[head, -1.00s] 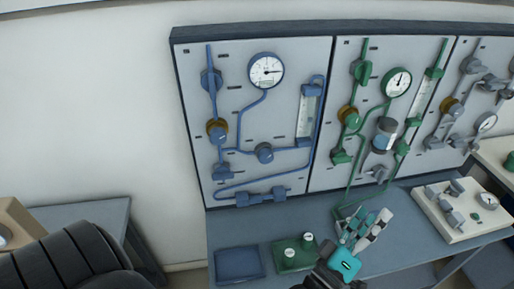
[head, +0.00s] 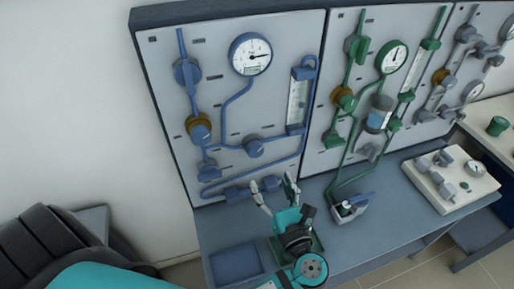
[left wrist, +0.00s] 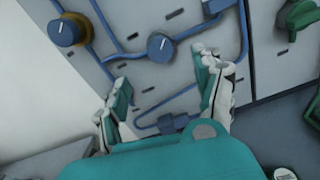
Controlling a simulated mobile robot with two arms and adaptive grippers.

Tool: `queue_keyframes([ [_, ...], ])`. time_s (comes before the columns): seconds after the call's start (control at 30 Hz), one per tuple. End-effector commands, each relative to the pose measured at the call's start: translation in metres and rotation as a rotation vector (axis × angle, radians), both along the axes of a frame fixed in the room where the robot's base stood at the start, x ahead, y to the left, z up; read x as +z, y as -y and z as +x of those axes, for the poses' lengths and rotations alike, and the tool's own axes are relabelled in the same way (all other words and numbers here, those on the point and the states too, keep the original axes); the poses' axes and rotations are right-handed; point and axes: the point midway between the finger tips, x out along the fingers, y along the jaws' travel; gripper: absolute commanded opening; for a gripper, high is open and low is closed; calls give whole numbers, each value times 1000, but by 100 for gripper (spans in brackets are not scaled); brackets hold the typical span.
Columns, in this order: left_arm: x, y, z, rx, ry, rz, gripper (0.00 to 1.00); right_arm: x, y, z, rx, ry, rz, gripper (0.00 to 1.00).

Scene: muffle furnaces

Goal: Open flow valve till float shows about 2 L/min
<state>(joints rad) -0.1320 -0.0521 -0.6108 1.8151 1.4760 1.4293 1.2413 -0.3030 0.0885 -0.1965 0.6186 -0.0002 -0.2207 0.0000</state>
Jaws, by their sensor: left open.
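The blue panel carries a round blue knob valve (head: 253,145) at its middle; the knob also shows in the left wrist view (left wrist: 160,47). A clear flow tube (head: 297,101) with a scale stands to its right, in blue fittings. Its float is too small to make out. My left gripper (head: 276,190) is open and empty, below the knob and apart from it, in front of the panel's lower edge. Its two fingers (left wrist: 165,90) point up toward the panel in the left wrist view, with the knob beyond the gap between them. My right gripper is not in view.
A pressure gauge (head: 250,55) sits above the knob, and a blue valve on a brass base (head: 199,128) is to its left. Blue pipes run around them. A green panel (head: 322,112) adjoins on the right. A blue tray (head: 236,265) lies on the bench; a grey holder (head: 349,209) stands further right.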

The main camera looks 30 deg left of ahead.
Motion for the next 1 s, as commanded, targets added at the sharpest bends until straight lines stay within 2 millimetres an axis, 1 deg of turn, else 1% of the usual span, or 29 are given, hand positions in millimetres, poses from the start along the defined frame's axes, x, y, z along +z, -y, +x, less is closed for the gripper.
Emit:
queue_keyframes([
  [0.03,6,-9,9,0,1,7,68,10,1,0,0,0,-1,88],
  [0.3,5,-53,47,-1,0,8,68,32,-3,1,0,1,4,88],
  [0.4,5,-66,59,0,0,6,68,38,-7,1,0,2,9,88],
  [0.5,3,-75,67,-1,-1,5,68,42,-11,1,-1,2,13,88],
  [0.7,0,-83,75,-1,-1,2,68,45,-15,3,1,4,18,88],
  [0.97,0,-84,75,-1,-1,2,68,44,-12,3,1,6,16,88],
  [1.0,0,-84,75,-1,-1,2,63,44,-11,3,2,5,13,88],
])
